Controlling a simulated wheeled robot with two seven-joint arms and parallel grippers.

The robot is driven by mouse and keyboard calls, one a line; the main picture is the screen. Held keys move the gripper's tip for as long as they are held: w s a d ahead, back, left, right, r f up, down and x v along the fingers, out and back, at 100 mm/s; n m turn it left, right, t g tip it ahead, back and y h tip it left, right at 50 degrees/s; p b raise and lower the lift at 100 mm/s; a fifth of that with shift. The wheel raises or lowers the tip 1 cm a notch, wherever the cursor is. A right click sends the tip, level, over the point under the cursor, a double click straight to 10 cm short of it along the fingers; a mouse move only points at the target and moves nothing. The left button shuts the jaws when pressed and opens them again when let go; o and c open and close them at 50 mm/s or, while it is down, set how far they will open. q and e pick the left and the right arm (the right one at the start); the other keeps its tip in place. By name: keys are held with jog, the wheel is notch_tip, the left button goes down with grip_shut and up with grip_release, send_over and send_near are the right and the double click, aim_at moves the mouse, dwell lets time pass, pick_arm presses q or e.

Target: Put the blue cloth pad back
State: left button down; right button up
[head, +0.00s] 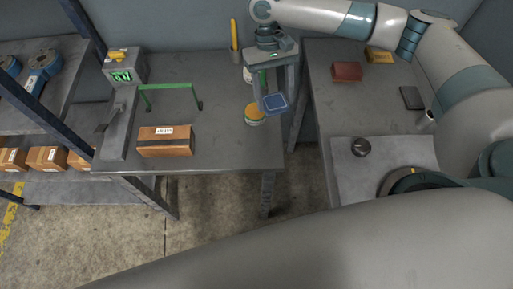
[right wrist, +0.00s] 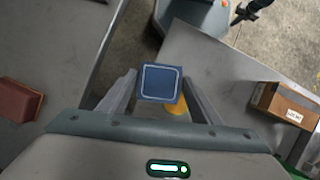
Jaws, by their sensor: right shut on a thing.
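The blue cloth pad (head: 275,103) is a small dark blue square with a pale border line. My right gripper (head: 277,97) is shut on it and holds it near the right edge of the left table. In the right wrist view the pad (right wrist: 160,83) sits between the two fingertips (right wrist: 159,79), face toward the camera. A round yellow thing with a greenish side (head: 255,112) is just left of the pad in the head view. It is partly hidden behind the pad in the right wrist view (right wrist: 177,107). My left gripper is not in view.
The left table (head: 215,150) bears a cardboard box (head: 165,141), a green frame (head: 168,88) and a grey device with a green display (head: 122,75).

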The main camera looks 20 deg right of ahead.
jog(key=shift+s+a+f+m, duration=0.2)
jog(key=shift+s+a+m, duration=0.1)
jog(key=shift+s+a, duration=0.2)
jog(key=s+a+r+m+t+y, duration=0.2)
jog(key=s+a+m, duration=0.4)
jog(key=s+m, duration=0.2)
jog(key=s+a+r+m+t+y+b, duration=0.1)
jog(key=s+a+m+t+y, duration=0.1)
jog(key=s+a+m, duration=0.5)
jog(key=shift+s+a+r+m+y, duration=0.15)
jog(key=shift+s+r+m+y, duration=0.2)
jog(key=shift+s+m, duration=0.3)
jog(key=w+d+f, duration=0.2)
jog(key=w, duration=0.1)
jog(key=w+d+f, duration=0.2)
jog(key=w, duration=0.1)
jog(key=w+d+f, duration=0.3)
jog(key=shift+w+d, duration=0.1)
jog(key=shift+f, duration=0.1)
